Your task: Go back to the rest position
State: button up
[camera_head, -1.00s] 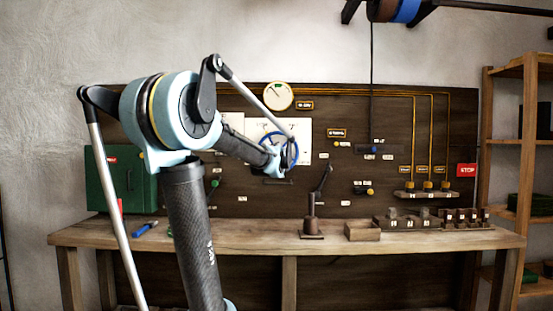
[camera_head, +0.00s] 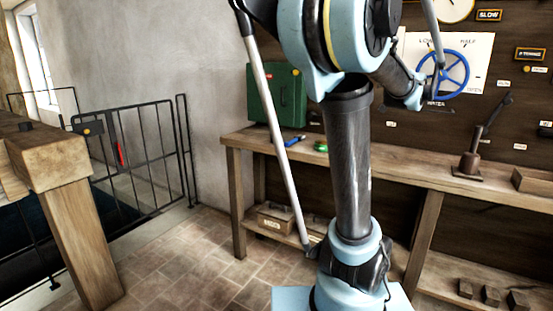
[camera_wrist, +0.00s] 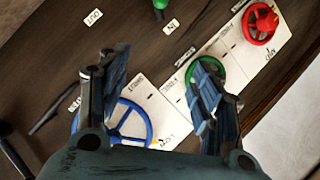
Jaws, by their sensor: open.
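My gripper (camera_wrist: 160,75) is open in the wrist view, its two blue-padded fingers spread apart with nothing between them. The blue handwheel (camera_wrist: 149,128) lies partly behind the left finger and the palm. A green handwheel (camera_wrist: 221,66) is partly behind the right finger, and a red handwheel (camera_wrist: 262,22) is at the top right. In the head view my arm's end is beside the lower left of the blue handwheel (camera_head: 467,73) on its white plate. I cannot tell there whether it touches the wheel.
A wooden workbench (camera_head: 235,138) runs under the dark panel, with a green cabinet (camera_head: 277,95) on it. A lever on a stand (camera_head: 469,163) is at the right. A black railing gate (camera_head: 150,150) and a thick wooden post (camera_head: 75,235) are at the left. Tiled floor (camera_head: 190,260) lies clear between.

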jog(key=s+a+f+n+g+y, duration=0.35)
jog(key=s+a+f, duration=0.25)
jog(key=a+f, duration=0.45)
jog(key=s+a+f+n+g+y, duration=0.25)
jog(key=s+a+f+n, duration=0.35)
jog(key=a, duration=0.7)
jog(key=s+a+f+n+g+h, duration=0.2)
jog(key=s+f+g, duration=0.5)
jog(key=s+f, duration=1.3)
jog(key=shift+s+f+n+g+h, duration=0.15)
jog(key=shift+s+n+g+h, duration=0.25)
jog(key=shift+s+n+h, duration=0.45)
jog(key=shift+w, duration=0.1)
jog(key=shift+w+f, duration=0.2)
jog(key=shift+w, duration=0.25)
dwell(1.2)
